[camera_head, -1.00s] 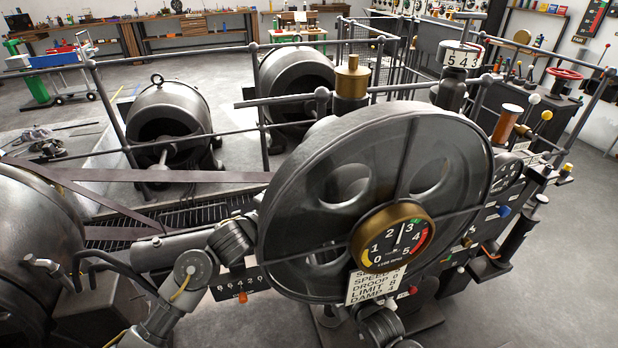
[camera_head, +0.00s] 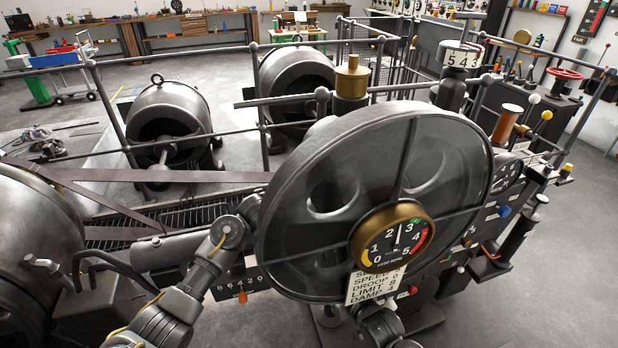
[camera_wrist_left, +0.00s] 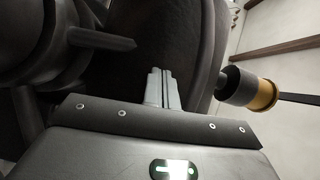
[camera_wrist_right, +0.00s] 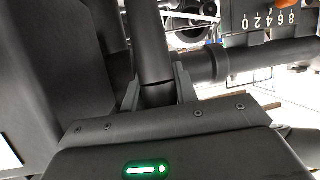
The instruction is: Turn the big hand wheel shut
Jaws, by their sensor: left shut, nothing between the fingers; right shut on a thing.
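The big dark wheel (camera_head: 290,180) fills the middle of the head view, with thin spokes and oval hollows in its face. A brass-rimmed gauge (camera_head: 392,237) sits at its centre. Both grippers are hidden in the head view. In the left wrist view my left gripper (camera_wrist_left: 162,76) is shut and empty in front of a dark curved surface. In the right wrist view my right gripper (camera_wrist_right: 158,85) is shut on a dark round bar (camera_wrist_right: 148,40); I cannot tell whether it belongs to the wheel.
A numbered scale (camera_head: 238,283) with an orange pointer is at the wheel's lower left. A brass cup (camera_head: 352,77) stands behind the wheel. Levers and a red hand wheel (camera_head: 563,73) are on the right. Railings (camera_head: 200,55) cross behind.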

